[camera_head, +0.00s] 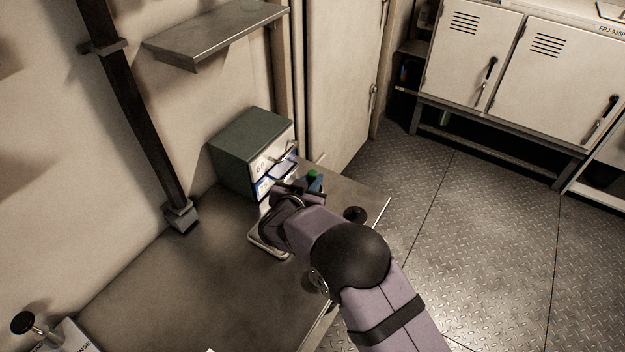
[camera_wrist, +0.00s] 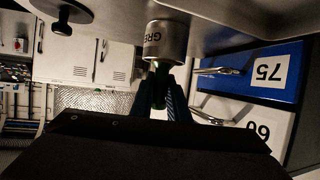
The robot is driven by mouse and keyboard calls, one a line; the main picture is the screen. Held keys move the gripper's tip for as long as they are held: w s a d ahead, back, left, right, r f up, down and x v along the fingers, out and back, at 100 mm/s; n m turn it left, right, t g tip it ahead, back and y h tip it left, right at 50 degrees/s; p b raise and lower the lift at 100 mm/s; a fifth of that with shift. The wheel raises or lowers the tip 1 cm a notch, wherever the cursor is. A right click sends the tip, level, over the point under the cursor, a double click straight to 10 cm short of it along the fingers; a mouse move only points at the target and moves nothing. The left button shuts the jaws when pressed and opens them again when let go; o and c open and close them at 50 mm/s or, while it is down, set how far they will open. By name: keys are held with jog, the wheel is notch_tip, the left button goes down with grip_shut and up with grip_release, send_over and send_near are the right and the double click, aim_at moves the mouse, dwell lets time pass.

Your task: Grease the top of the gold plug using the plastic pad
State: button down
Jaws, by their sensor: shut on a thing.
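My gripper (camera_wrist: 160,98) is shut on a dark green piece (camera_wrist: 160,84), seemingly the plastic pad. The pad reaches to the mouth of a metal can (camera_wrist: 166,40) lettered "GRE", which stands on the table. The wrist view shows it upside down. I cannot tell how far the pad is inside the can. In the head view a green top (camera_head: 312,174) shows just beyond my gripper (camera_head: 302,188), and my wrist covers most of that spot. I do not see a gold plug in either view.
A green cabinet (camera_head: 245,148) with white and blue drawers stands close beside the gripper. A light-rimmed tray (camera_head: 270,251) lies partly under my wrist. A black knob (camera_head: 354,214) is near the table's right edge.

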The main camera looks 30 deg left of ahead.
jog(key=shift+r+p, duration=3.25)
jog(key=shift+r, duration=0.25)
jog(key=shift+s+f, duration=0.1)
jog(key=shift+a+r, duration=0.25)
jog(key=shift+r, duration=0.05)
jog(key=s+d+f+b, duration=0.1)
jog(key=s+d, duration=0.7)
jog(key=d, duration=0.6)
jog(key=shift+f, duration=0.2)
jog(key=shift+f+b, duration=0.15)
jog(key=shift+b, duration=0.15)
jog(key=shift+f+b, duration=2.85)
jog(key=shift+f, duration=0.15)
jog(key=shift+f+b, duration=0.3)
jog(key=shift+f, duration=0.15)
